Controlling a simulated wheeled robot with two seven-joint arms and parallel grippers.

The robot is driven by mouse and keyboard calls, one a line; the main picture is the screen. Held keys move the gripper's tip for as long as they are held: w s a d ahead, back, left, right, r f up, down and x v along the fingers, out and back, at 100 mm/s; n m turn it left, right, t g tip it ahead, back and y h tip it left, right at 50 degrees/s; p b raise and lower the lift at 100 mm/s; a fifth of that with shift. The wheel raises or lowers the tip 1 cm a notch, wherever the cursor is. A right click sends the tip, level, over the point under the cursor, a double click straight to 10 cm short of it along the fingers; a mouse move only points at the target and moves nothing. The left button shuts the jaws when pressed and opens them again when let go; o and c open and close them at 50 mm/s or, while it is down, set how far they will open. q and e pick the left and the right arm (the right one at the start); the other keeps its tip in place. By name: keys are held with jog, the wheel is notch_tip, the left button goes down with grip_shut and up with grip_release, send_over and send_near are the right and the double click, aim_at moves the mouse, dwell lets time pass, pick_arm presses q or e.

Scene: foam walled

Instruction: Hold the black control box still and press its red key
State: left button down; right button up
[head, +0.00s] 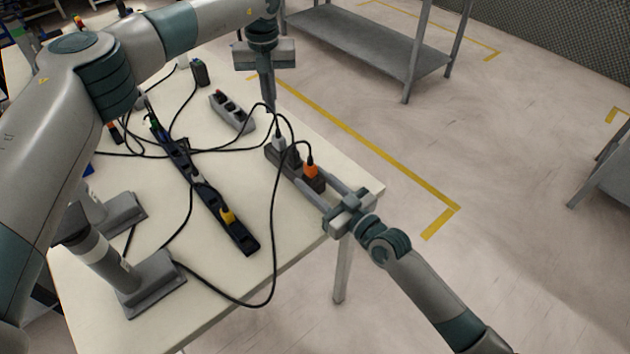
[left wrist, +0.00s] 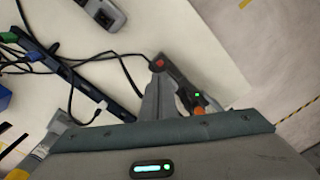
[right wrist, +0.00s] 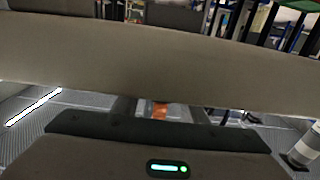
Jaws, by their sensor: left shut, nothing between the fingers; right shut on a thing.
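The black control box (head: 313,185) lies near the table's right edge with a grey plug, a dark plug and an orange plug (head: 310,171) in it. Its red key (left wrist: 160,62) shows at its far end in the left wrist view; I cannot make the key out in the head view. My right gripper (head: 313,179) is shut on the box's near end, one finger along each side. My left gripper (head: 269,106) is shut and empty, pointing down above the box's far end. In the left wrist view its fingertips (left wrist: 158,74) appear beside the red key; I cannot tell if they touch.
A grey power strip (head: 232,111) lies beyond the box, and a long black strip (head: 238,236) lies to its left. Black cables (head: 274,230) loop across the white table (head: 255,185). Two grey stands (head: 152,285) are at the near left. A grey shelf (head: 370,40) stands beyond the table.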

pick_arm(q)
jog(key=shift+f, duration=0.1)
jog(key=shift+s+a+r+m+t+h, duration=0.2)
jog(key=shift+m+t+h, duration=0.9)
jog(key=shift+m, duration=2)
jog(key=shift+s+a+r+m+t+h, duration=0.2)
jog(key=shift+m+t+h, duration=0.85)
jog(key=shift+m, duration=2.05)
jog(key=shift+s+a+r+m+t+h, duration=0.2)
jog(key=shift+m+t+h, duration=0.9)
jog(key=shift+m, duration=2)
jog(key=shift+w+d, duration=0.1)
jog(key=shift+w, duration=0.1)
jog(key=shift+f, duration=4.35)
jog(key=shift+f, duration=0.15)
jog(key=shift+f, duration=0.3)
